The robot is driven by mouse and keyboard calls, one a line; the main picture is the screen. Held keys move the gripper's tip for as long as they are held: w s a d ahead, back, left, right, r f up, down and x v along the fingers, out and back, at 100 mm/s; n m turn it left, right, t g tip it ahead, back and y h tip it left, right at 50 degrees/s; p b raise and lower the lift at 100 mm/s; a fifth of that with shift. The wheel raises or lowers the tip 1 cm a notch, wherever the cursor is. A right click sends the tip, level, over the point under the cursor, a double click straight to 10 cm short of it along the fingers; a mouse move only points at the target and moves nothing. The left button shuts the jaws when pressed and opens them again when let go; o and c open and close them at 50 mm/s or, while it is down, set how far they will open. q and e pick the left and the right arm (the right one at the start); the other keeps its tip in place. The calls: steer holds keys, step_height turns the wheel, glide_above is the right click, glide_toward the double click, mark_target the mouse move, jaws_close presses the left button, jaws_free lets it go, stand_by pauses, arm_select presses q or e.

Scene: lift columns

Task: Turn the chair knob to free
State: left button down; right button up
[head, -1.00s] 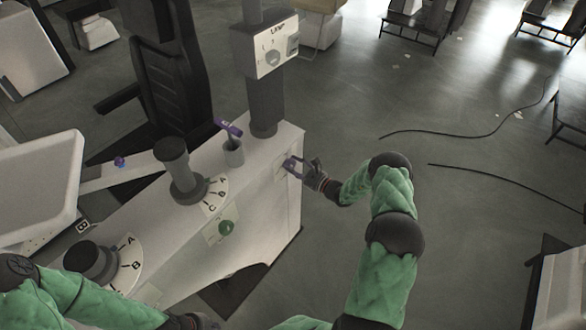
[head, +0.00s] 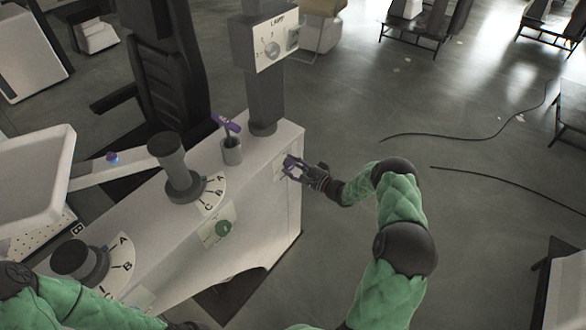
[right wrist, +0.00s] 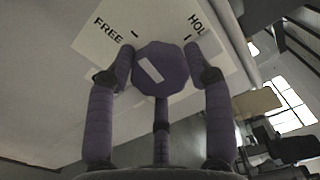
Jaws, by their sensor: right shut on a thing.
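The chair knob (right wrist: 168,65) is a dark purple faceted dial with a white mark, in the right wrist view. It sits below a pale plate (right wrist: 100,45) lettered FREE on the left and HOLD, partly cut off, on the right. The white mark is left of the knob's middle and slants up toward the FREE side. My right gripper (right wrist: 162,75) has a finger on each side of the knob and is shut on it. In the head view my right gripper (head: 294,170) is at the white unit's right side face; its fingers hide much of the knob. My left gripper is out of view.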

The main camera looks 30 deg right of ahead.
steer(key=shift+f+n+b, duration=0.1)
steer(key=shift+n+b, duration=0.3)
steer(key=shift+n, duration=0.5)
steer(key=o, duration=1.1)
steer(key=shift+o, duration=0.2)
steer(key=v, duration=1.2)
